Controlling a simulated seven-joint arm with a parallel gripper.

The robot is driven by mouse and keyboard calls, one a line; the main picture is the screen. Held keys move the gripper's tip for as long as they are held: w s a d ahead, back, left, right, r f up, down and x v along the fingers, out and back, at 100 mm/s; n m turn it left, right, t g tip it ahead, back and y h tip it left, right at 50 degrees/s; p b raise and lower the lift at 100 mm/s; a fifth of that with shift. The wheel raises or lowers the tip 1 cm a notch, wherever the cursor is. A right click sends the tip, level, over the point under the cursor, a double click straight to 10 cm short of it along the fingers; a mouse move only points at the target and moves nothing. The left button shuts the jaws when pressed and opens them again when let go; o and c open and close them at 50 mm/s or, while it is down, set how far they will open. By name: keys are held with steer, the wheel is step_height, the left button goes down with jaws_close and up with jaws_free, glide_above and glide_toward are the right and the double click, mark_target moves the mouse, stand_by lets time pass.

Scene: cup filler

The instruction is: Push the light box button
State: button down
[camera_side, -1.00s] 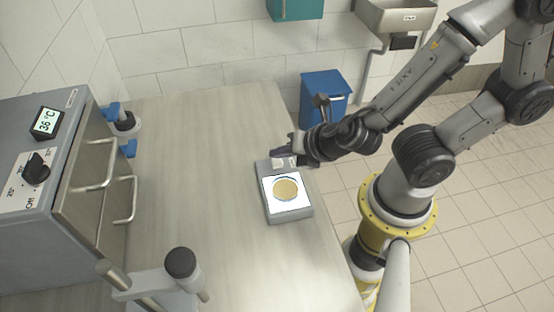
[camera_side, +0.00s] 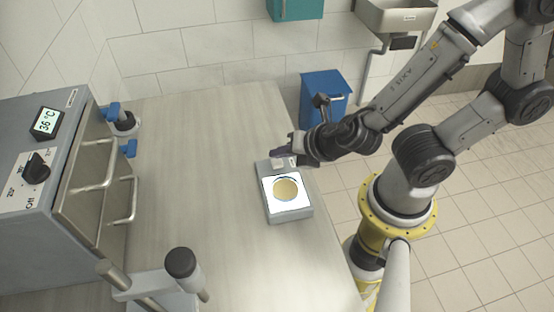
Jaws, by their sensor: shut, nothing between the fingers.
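The light box (camera_side: 296,214) is a small grey box near the right edge of the table, with a bright white lit panel on top. A round yellowish dish (camera_side: 286,189) lies on the panel. The box's back strip holds a pale button (camera_side: 277,164) and a small label. My gripper (camera_side: 279,153) is shut and empty, just behind the back strip, close to the button. I cannot tell whether its tips touch the box.
A grey incubator (camera_side: 40,240) reading 36 °C, with handles sticking out, stands on the left. A stand with a black knob (camera_side: 181,263) is at the front. The middle of the table (camera_side: 200,150) is clear. A blue bin (camera_side: 325,88) stands beyond it.

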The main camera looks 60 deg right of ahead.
mark_target(280, 164)
steer(key=shift+f, duration=0.1)
stand_by(0.3)
steer(key=shift+f, duration=0.55)
stand_by(0.5)
steer(key=shift+r, duration=0.6)
steer(key=shift+r, duration=3.05)
